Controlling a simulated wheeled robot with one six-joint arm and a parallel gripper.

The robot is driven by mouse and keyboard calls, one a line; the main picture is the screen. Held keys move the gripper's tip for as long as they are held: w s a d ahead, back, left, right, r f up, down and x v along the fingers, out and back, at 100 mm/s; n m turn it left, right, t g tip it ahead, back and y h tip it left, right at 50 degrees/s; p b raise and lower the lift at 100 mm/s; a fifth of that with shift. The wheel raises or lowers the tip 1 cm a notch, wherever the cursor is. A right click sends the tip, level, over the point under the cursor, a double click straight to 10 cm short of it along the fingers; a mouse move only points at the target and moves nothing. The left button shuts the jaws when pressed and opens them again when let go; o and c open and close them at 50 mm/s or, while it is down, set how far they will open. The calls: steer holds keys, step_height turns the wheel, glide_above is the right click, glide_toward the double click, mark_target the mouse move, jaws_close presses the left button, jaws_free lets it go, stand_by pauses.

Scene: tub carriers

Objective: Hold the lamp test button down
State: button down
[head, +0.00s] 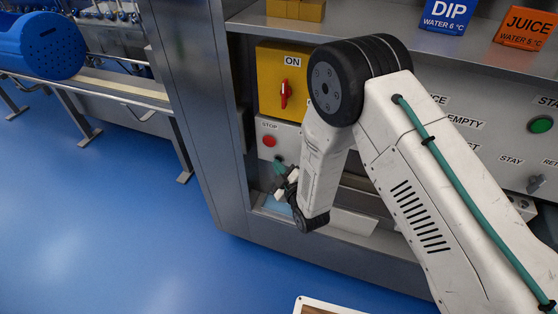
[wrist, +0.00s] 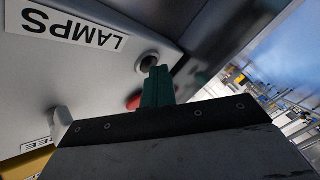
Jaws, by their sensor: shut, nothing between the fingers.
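The LAMPS label (wrist: 72,28) appears upside down in the wrist view on a pale panel. Beside it is a dark round button in a ring (wrist: 147,60). My gripper (wrist: 159,72) is shut and empty, its green fingertips together. The tips overlap the lower edge of that button in the wrist view; I cannot tell whether they touch or press it. In the head view my gripper (head: 278,166) is at the panel below the red STOP button (head: 269,141), and the lamp button is hidden there.
A yellow box with a red ON switch (head: 284,92) is above the STOP button. A red button (wrist: 133,102) shows behind my fingers in the wrist view. A steel cabinet post (head: 190,100) stands left of the panel. Blue floor (head: 110,220) is open at left.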

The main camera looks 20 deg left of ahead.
steer(key=shift+s, duration=0.7)
steer(key=shift+a, duration=0.1)
steer(key=s, duration=0.5)
steer(key=shift+a, duration=0.15)
